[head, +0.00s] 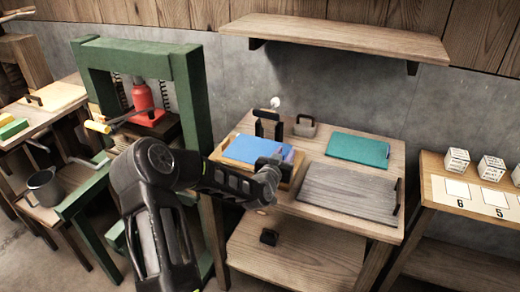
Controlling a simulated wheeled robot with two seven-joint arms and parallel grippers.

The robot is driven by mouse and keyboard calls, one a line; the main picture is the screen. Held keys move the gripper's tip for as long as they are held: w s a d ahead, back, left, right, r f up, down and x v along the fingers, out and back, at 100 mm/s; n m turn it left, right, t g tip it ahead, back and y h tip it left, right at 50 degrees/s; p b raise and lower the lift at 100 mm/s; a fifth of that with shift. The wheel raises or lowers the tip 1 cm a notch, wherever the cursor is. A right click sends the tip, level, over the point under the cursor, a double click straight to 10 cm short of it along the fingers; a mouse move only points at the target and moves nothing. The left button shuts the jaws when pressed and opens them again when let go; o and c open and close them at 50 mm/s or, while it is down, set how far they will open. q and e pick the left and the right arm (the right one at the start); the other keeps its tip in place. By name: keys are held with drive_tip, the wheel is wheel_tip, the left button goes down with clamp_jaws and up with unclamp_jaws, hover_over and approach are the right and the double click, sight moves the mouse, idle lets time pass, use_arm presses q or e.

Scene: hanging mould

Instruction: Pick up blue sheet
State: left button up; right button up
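The blue sheet (250,148) lies flat on a wooden board or tray (232,161) at the left of the middle table. My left arm comes in from the lower left, and my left gripper (270,172) is over the front right part of the sheet and board, hiding some of both. Its fingers are small and dark here, so I cannot tell whether they are open or touch the sheet. My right gripper is not in view.
A teal sheet (358,149) and a grey wooden board (349,192) lie to the right on the same table. A black upright bracket (268,124) stands behind the blue sheet. A green press frame (189,90) stands left; a wall shelf (335,38) hangs above.

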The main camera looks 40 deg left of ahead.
use_arm(q)
drive_tip(key=shift+w+a+f, duration=0.1)
drive_tip(key=shift+w+a, duration=0.1)
drive_tip(key=shift+w, duration=0.5)
drive_tip(key=shift+c, duration=0.2)
clamp_jaws()
